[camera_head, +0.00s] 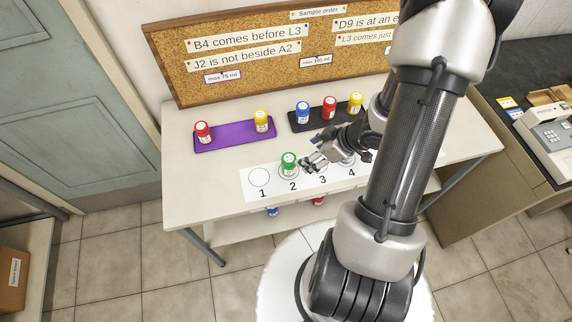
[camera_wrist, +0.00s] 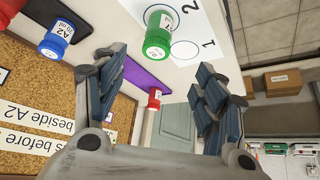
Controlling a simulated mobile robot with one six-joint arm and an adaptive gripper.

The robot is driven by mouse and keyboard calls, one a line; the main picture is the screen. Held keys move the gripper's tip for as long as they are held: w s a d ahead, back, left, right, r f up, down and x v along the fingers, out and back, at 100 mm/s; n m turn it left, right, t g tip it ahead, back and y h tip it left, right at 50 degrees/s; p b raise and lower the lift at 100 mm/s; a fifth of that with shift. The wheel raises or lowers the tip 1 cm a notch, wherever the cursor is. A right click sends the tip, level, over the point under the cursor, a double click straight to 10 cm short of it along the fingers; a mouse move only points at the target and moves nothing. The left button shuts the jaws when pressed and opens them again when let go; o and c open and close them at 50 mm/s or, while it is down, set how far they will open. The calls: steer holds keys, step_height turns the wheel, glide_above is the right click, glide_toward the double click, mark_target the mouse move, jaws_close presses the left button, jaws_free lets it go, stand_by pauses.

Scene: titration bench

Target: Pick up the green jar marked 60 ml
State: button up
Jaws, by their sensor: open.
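The green jar (camera_head: 289,162) stands upright on the white numbered sheet (camera_head: 250,193), on the circle above number 2. In the wrist view the green jar (camera_wrist: 158,35) shows near the top middle, beyond and between the fingertips. Its label is too small to read. My gripper (camera_head: 312,160) is just to the right of the green jar in the head view, with its fingers spread and nothing between them. In the wrist view my gripper (camera_wrist: 160,80) is open and apart from the jar.
A purple mat (camera_head: 235,137) holds a red jar (camera_head: 203,132) and a yellow jar (camera_head: 261,120). A black mat (camera_head: 296,124) holds a blue jar (camera_head: 303,112), a red jar (camera_head: 329,107) and a yellow jar (camera_head: 356,103). A corkboard (camera_head: 270,67) stands behind. The table's left front is clear.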

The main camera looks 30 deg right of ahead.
mark_target(293, 161)
steer(key=b+x, duration=0.5)
steer(key=x, duration=0.5)
steer(key=shift+w+f, duration=0.1)
steer(key=shift+f, duration=0.05)
steer(key=b+x, duration=0.1)
steer(key=x, duration=0.1)
steer(key=b+x, duration=0.2)
steer(key=x, duration=0.1)
steer(key=shift+d+f, duration=0.2)
steer(key=shift+f, duration=0.05)
steer(key=shift+r, duration=0.1)
steer(key=shift+c, duration=0.5)
steer(key=c, duration=1.1)
